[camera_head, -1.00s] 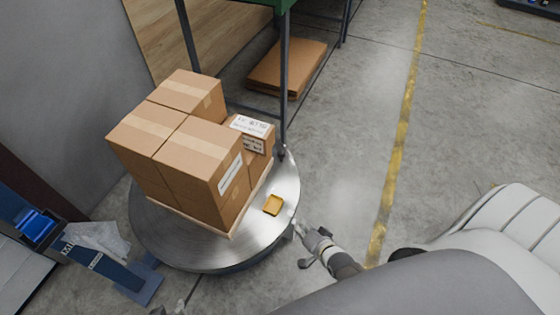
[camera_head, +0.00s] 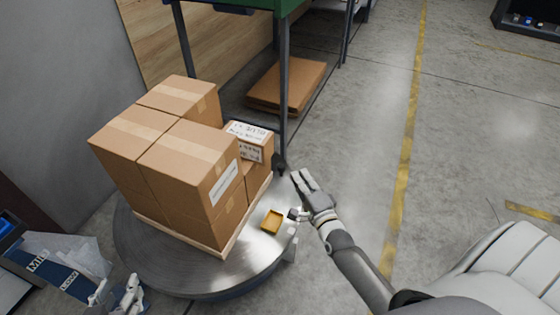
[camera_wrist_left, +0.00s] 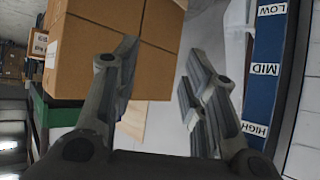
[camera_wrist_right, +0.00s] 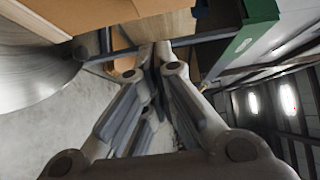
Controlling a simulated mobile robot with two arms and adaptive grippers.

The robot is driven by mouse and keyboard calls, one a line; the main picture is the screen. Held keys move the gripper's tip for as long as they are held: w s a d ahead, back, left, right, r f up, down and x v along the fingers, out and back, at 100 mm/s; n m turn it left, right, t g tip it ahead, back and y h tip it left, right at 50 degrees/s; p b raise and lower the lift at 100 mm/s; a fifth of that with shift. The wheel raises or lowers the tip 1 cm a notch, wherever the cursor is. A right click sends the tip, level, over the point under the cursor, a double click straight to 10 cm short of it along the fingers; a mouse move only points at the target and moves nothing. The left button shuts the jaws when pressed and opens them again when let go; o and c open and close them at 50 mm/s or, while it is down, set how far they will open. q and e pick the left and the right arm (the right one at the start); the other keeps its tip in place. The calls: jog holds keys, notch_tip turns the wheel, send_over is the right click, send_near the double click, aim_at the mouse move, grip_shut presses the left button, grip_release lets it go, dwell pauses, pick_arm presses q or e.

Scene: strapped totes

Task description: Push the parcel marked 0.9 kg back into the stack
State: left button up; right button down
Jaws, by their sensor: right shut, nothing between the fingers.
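A stack of brown parcels stands on a wooden pallet (camera_head: 186,238) on a round metal turntable (camera_head: 140,252). A smaller parcel (camera_head: 251,142) with white labels on its top and side stands at the stack's right side; its print is too small to read surely. A larger front parcel (camera_head: 190,165) bears a white side label, also unreadable. My right gripper (camera_head: 297,192) is shut and empty, right of the turntable and apart from the parcels; its fingers meet in the right wrist view (camera_wrist_right: 157,55). My left gripper (camera_head: 117,295) is open and empty, low at the left, facing a parcel (camera_wrist_left: 85,50).
A small yellow tray (camera_head: 272,221) lies on the turntable near the right gripper. A blue post (camera_wrist_left: 268,70) marked LOW, MID and HIGH stands at the left. A green-topped frame (camera_head: 284,95) rises behind, with flat cardboard (camera_head: 288,87) beneath.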

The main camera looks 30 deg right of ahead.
aim_at(266, 159)
pick_arm(q)
jog(key=w+d+r+t+h+b, duration=0.1)
jog(key=w+r+t, duration=0.1)
jog(key=r, duration=0.4)
jog(key=w+d+r+t+h+b, duration=0.1)
jog(key=w+d+r+t, duration=0.1)
jog(key=r+t, duration=0.3)
jog(key=shift+w+r+t+b, duration=0.25)
jog(key=shift+r+t+b, duration=0.1)
jog(key=shift+r, duration=0.2)
pick_arm(e)
jog(key=w+a, duration=0.1)
jog(key=w, duration=0.9)
jog(key=shift+a, duration=0.35)
jog(key=w+a, duration=0.1)
jog(key=w, duration=0.1)
jog(key=w+a, duration=0.2)
jog(key=shift+w+a+b, duration=0.2)
jog(key=shift+a+b, duration=0.1)
jog(key=shift+b, duration=0.1)
jog(key=shift+w+a, duration=0.35)
jog(key=shift+w, duration=0.05)
pick_arm(q)
jog(key=r, duration=0.1)
jog(key=r+t, duration=0.1)
jog(key=r+t+h, duration=0.1)
jog(key=r, duration=0.1)
jog(key=shift+s+d+t, duration=0.15)
jog(key=shift+s+t, duration=0.1)
jog(key=shift+s, duration=0.1)
